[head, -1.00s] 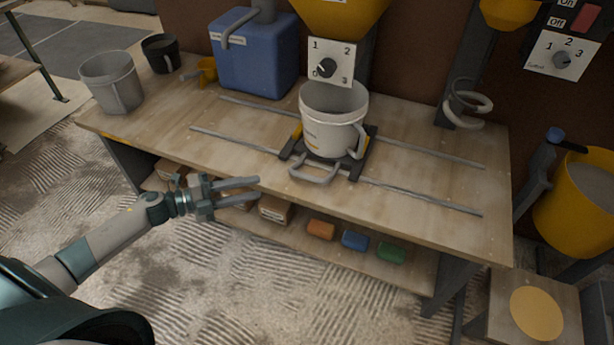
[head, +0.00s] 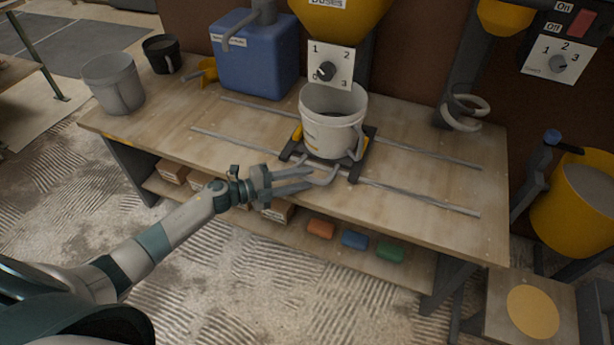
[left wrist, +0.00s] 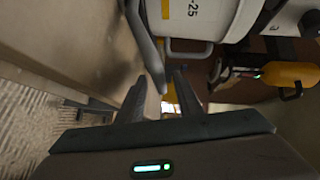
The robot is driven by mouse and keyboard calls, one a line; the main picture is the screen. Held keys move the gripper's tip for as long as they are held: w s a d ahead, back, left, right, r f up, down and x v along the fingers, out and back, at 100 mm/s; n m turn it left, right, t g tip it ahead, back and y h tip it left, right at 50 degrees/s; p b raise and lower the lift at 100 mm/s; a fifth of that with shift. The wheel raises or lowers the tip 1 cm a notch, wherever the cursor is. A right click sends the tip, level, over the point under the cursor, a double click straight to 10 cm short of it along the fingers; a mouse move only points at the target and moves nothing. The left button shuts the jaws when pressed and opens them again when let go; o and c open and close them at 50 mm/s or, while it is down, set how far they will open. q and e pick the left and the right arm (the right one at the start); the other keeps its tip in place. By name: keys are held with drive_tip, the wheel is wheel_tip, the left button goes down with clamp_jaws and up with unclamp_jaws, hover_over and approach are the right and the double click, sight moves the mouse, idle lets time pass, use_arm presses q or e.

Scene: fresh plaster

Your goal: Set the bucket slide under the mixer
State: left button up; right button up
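The bucket slide (head: 357,168) is a dark carriage on two metal rails, with a grey loop handle (head: 329,177) at its front. A white bucket (head: 331,135) stands upright on it, below the yellow dose hopper (head: 338,12). The mixer, with its grey coil (head: 462,112), is further right, and no bucket is under it. My left gripper (head: 312,177) is open at the handle's left side. In the left wrist view, the handle bar (left wrist: 150,50) reaches in between the spread fingertips (left wrist: 158,82); contact is unclear. My right gripper is not in view.
The rails (head: 420,197) run clear to the right. A blue container (head: 256,60), yellow scoop (head: 207,70), grey bucket (head: 113,83) and black bucket (head: 161,54) stand at the left. Coloured blocks lie on the lower shelf. A yellow tub (head: 578,205) is at the right.

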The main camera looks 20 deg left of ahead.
use_arm(q)
drive_tip(key=shift+x, duration=0.85)
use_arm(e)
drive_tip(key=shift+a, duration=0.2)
use_arm(q)
drive_tip(key=c, duration=0.8)
clamp_jaws()
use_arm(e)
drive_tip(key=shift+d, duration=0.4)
use_arm(q)
drive_tip(key=shift+d, duration=0.2)
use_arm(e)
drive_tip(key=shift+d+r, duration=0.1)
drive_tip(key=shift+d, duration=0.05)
